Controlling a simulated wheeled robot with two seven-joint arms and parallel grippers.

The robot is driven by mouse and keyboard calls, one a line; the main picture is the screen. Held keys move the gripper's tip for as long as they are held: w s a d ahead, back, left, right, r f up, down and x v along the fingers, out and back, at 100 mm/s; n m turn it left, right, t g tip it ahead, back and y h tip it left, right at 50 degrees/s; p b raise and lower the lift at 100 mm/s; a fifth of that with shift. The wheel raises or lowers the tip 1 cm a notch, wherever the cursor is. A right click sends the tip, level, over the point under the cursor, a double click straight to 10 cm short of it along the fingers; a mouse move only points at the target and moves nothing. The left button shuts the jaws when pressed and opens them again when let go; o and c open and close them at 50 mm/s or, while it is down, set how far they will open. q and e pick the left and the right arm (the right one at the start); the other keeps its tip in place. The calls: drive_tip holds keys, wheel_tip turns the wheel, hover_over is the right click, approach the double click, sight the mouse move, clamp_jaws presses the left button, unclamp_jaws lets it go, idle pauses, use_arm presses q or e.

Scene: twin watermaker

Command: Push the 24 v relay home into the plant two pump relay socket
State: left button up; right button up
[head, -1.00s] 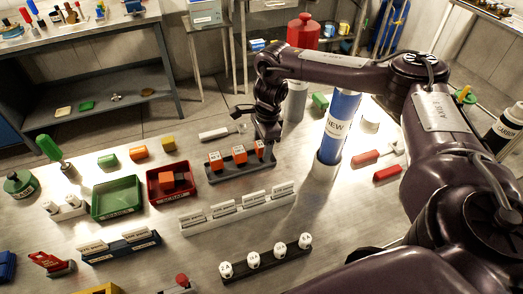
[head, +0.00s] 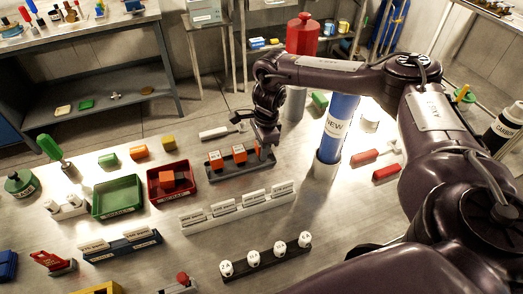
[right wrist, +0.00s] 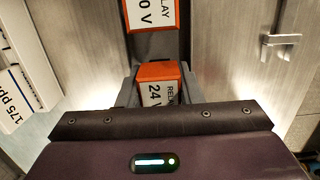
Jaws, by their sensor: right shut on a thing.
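The 24 V relay (right wrist: 158,82), an orange block with a white label, sits between the grey fingers of my right gripper (right wrist: 158,93) in the right wrist view. In the head view my right gripper (head: 264,148) is shut on it at the right end of a dark rack (head: 240,173), and only a sliver of orange shows there. Whether the relay is seated in the rack or above it is hidden. I cannot read a plant two pump relay socket label. My left gripper is not in view.
A red bin (head: 153,193) and a green tray (head: 118,211) stand to the left. A white card holder (head: 235,217) lies in front of the rack. A tall blue cylinder labelled NEW (head: 341,120) stands close on the right.

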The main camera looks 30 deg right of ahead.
drive_tip(key=shift+r, duration=0.15)
wheel_tip(320, 180, up, 6)
drive_tip(key=shift+w+r+b, duration=0.1)
drive_tip(key=shift+b, duration=0.55)
wheel_tip(320, 180, up, 14)
drive_tip(key=p, duration=0.4)
drive_tip(key=shift+f, duration=0.2)
